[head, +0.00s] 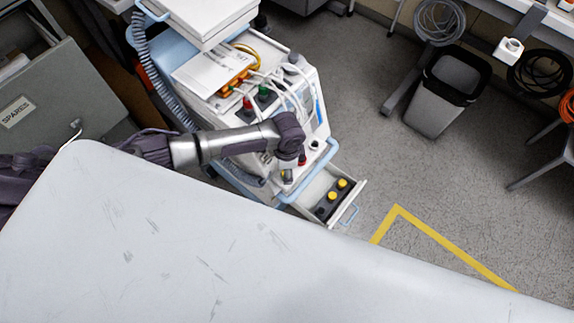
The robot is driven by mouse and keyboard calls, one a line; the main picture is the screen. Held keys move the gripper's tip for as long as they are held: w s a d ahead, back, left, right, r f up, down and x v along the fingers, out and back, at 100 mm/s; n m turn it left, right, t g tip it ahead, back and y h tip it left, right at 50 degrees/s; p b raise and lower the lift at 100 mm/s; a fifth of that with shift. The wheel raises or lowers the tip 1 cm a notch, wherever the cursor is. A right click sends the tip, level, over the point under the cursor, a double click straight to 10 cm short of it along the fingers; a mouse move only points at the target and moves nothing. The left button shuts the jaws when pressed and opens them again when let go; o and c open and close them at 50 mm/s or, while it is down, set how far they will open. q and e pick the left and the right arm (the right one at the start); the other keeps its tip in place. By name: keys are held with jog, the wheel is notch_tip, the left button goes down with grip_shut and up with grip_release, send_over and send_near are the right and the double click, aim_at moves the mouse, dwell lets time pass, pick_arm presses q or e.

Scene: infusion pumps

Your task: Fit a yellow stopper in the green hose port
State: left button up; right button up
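Two yellow stoppers (338,189) stand in a dark holder (324,205) in the open drawer of the pump cart. A dark, empty-looking spot shows at the holder's near end. A green port (264,91) sits on the cart's top, beside a red one (247,103). My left gripper (288,178) points down by the cart's front, just left of the drawer, apart from the two stoppers. A small yellowish patch shows near its fingertips, too small to identify. Its finger opening cannot be made out. My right gripper is out of view.
White hoses (285,92) loop over the cart (310,105) near the ports. A large pale surface (150,240) fills the foreground. A grey bin (445,95) stands on the right. The floor right of the drawer is clear, with yellow tape (440,240).

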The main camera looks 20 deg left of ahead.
pick_arm(q)
notch_tip(320, 180, up, 12)
dwell(0.4)
jog(key=s+d+r+n+t+h, duration=0.2)
jog(key=s+d+n+h, duration=0.1)
jog(key=s+d, duration=0.5)
jog(key=s+a+r+n+t+y, duration=0.25)
jog(key=s+a+n, duration=0.65)
jog(key=a, duration=0.5)
jog(key=s+f+m+g, duration=0.1)
jog(key=s+f+g, duration=0.15)
jog(key=f, duration=2.55)
jog(key=s+a+f+g, duration=0.1)
jog(key=s+a+f, duration=0.1)
jog(key=s+f, duration=1.2)
jog(key=shift+s+a+f+m, duration=0.2)
jog(key=shift+s+a+m, duration=0.15)
jog(key=shift+s, duration=0.85)
jog(key=shift+y, duration=0.25)
